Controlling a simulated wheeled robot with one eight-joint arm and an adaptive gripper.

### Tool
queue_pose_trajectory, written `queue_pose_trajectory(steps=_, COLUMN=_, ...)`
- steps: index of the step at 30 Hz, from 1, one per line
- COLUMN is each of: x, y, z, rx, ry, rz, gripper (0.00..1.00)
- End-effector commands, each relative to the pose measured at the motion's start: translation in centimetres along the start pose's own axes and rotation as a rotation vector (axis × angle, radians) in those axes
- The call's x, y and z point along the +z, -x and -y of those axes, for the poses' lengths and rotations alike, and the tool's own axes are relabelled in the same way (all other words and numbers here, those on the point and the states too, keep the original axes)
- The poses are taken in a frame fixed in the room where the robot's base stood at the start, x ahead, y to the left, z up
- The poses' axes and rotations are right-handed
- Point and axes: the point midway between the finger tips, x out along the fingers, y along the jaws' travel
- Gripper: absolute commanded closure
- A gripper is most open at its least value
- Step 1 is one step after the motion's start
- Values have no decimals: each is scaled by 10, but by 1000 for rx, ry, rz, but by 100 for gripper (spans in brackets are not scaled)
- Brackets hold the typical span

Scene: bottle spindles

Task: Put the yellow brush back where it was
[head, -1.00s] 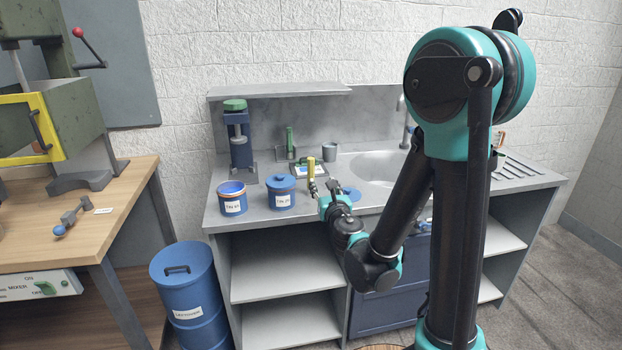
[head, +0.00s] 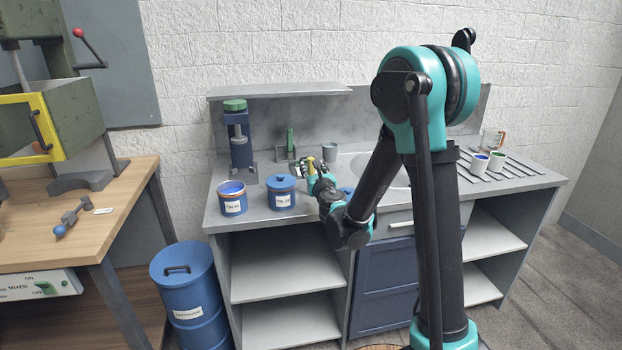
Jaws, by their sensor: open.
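The yellow brush (head: 310,165) is on the counter at the back, left of the sink, with its yellow handle pointing up. My gripper (head: 318,172) is open beside the brush, at its right and front. The gripper and wrist hide the brush's lower part, and I cannot tell whether the fingers touch it. A green-handled brush (head: 290,139) stands upright just behind and left, at a small grey holder (head: 281,153).
An open tin of blue paint (head: 233,202) and a lidded blue tin (head: 281,195) stand on the counter's front left. A blue press (head: 240,145) is behind them. A grey cup (head: 329,150) stands behind my gripper.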

Motion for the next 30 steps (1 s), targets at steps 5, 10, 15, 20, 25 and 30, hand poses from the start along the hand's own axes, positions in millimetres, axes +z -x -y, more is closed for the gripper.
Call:
queue_pose_trajectory(steps=5, x=1, y=-24, z=-4, rx=0, ry=0, rz=0, gripper=56)
queue_pose_trajectory(steps=10, x=2, y=-44, z=-4, rx=0, ry=0, rz=0, gripper=56)
queue_pose_trajectory(steps=15, x=2, y=-46, z=-4, rx=0, ry=0, rz=0, gripper=56)
queue_pose_trajectory(steps=20, x=2, y=-46, z=-4, rx=0, ry=0, rz=0, gripper=69)
queue_pose_trajectory(steps=25, x=2, y=-46, z=-4, rx=0, ry=0, rz=0, gripper=90)
queue_pose_trajectory(steps=30, x=2, y=-46, z=-4, rx=0, ry=0, rz=0, gripper=100)
